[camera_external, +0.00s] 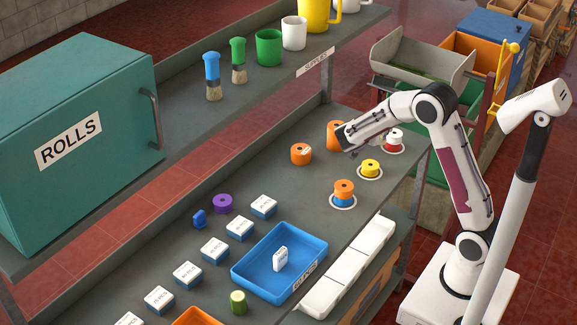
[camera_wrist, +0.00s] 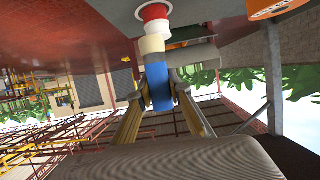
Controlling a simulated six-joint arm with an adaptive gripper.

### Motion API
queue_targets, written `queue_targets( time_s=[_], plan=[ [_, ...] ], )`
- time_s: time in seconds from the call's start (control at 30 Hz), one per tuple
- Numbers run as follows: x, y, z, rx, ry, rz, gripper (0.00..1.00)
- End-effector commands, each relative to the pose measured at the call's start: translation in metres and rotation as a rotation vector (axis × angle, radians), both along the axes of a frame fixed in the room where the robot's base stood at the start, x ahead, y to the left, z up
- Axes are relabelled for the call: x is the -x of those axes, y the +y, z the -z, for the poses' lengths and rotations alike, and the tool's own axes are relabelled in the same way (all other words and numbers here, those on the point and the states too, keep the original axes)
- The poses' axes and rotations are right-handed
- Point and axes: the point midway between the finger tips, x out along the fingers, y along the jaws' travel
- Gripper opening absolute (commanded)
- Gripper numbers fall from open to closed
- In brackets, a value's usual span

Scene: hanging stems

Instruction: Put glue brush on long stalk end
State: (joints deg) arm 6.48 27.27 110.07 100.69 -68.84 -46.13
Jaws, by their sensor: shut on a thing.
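My gripper (camera_external: 347,136) is low over the far right of the bench, beside an orange roll. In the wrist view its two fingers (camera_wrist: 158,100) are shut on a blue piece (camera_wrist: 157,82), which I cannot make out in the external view. A blue-handled brush (camera_external: 212,75) and a green-handled brush (camera_external: 238,60) stand bristles down on the upper shelf, well away from my gripper. I cannot tell which is the glue brush. I cannot make out a long stalk in either view.
Near my gripper are orange rolls (camera_external: 301,154), a yellow roll (camera_external: 370,166), an orange-on-blue stack (camera_external: 343,189) and a white-and-red stack (camera_external: 394,137). A blue tray (camera_external: 240,272) and several labelled boxes lie nearer. Cups and a teal ROLLS cabinet (camera_external: 105,105) occupy the shelf.

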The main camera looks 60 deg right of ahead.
Motion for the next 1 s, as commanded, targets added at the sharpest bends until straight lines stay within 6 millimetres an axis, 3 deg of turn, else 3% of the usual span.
queue_targets(
  time_s=[0.5,1.0],
  plan=[
    [-0.066,0.127,-0.004,0.0,0.0,-0.253,0.0],
    [-0.105,0.264,-0.012,0.0,-0.001,-0.508,0.0]
  ],
)
